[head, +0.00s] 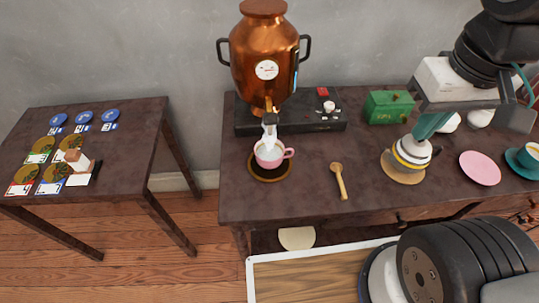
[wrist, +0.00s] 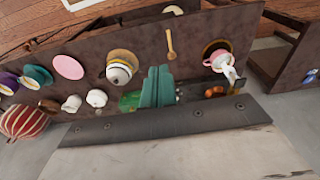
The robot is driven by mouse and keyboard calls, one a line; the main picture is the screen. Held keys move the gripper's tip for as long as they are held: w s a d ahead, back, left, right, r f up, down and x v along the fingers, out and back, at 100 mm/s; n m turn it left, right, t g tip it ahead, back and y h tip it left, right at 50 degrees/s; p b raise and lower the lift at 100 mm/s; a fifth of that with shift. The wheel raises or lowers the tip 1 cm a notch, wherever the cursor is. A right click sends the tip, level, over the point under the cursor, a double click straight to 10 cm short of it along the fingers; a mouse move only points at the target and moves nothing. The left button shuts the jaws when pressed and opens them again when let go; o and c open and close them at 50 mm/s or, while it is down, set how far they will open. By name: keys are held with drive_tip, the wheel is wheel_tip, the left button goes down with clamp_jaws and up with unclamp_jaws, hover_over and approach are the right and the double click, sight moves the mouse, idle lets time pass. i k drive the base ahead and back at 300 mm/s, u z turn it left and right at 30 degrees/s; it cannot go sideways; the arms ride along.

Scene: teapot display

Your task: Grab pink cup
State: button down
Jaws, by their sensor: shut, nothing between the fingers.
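The pink cup (head: 268,156) stands upright on a dark round coaster with a gold rim (head: 257,176), below the spout of the copper samovar (head: 263,50). Its handle points right, and a whitish stream or vapour (head: 269,128) lies between spout and cup. In the wrist view the pink cup (wrist: 220,62) is right of my fingers, tipped by the camera angle. My gripper (head: 418,134) has teal fingers shut together with nothing between them. It is well right of the cup, over or near the striped white pot. The wrist view shows the shut fingers (wrist: 157,88) at centre.
A wooden spoon (head: 340,181) lies between cup and gripper. The striped pot (head: 411,153) sits on a wooden coaster (head: 393,176). A green box (head: 389,107) stands behind. A pink plate (head: 480,168) and teal cup (head: 530,155) are right. A side table (head: 130,140) stands left.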

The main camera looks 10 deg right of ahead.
sight(274, 155)
drive_tip(key=u, duration=0.55)
drive_tip(key=k, duration=1.3)
drive_tip(key=z, duration=0.05)
drive_tip(key=i, duration=0.8)
drive_tip(key=z, duration=0.5)
